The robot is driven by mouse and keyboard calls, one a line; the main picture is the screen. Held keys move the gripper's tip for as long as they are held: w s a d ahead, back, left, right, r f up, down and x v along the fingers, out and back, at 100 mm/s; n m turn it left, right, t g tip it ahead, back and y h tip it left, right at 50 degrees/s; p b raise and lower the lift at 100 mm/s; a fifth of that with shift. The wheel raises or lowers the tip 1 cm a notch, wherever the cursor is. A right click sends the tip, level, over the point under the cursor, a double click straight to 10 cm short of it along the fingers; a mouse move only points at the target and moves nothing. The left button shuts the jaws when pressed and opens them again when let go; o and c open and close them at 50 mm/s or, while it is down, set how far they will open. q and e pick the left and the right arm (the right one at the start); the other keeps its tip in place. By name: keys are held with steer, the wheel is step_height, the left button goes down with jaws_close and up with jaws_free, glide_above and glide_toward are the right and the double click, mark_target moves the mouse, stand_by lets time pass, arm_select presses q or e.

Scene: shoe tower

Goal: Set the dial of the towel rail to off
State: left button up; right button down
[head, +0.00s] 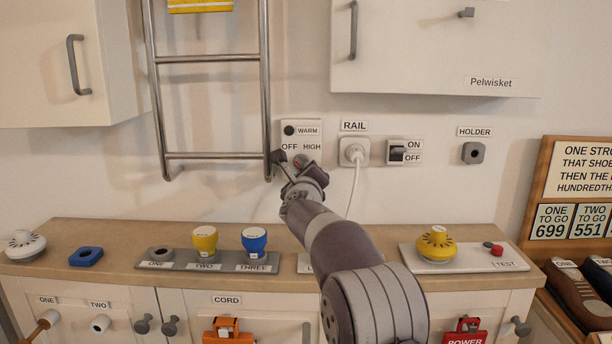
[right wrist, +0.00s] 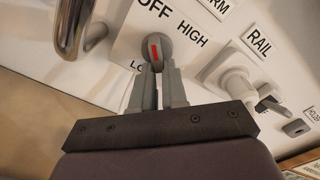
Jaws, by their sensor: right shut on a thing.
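The chrome towel rail (head: 210,58) hangs on the wall at the left of the head view. Its control plate (head: 289,123) is right of it, with WARM, OFF and HIGH labels visible. In the right wrist view the grey dial (right wrist: 165,47) sits below OFF and HIGH, above a partly hidden LO label. Its red mark runs nearly up and down, its upper end leaning toward OFF. My right gripper (right wrist: 158,80) is shut on the dial. In the head view my right gripper (head: 291,163) covers the lower plate. My left gripper is not in view.
Right of the plate are a plugged-in socket (head: 354,151) with a white cord, an ON/OFF switch (head: 398,152) and a holder (head: 473,153). Below, the counter (head: 385,238) carries yellow and blue knobs. Cabinets (head: 437,45) hang above.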

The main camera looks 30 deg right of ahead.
steer(key=c, duration=1.2)
jaws_free()
steer(key=shift+o, duration=0.2)
steer(key=v, duration=1.2)
steer(key=shift+s+b, duration=0.35)
steer(key=shift+b, duration=0.1)
steer(key=shift+a, duration=0.15)
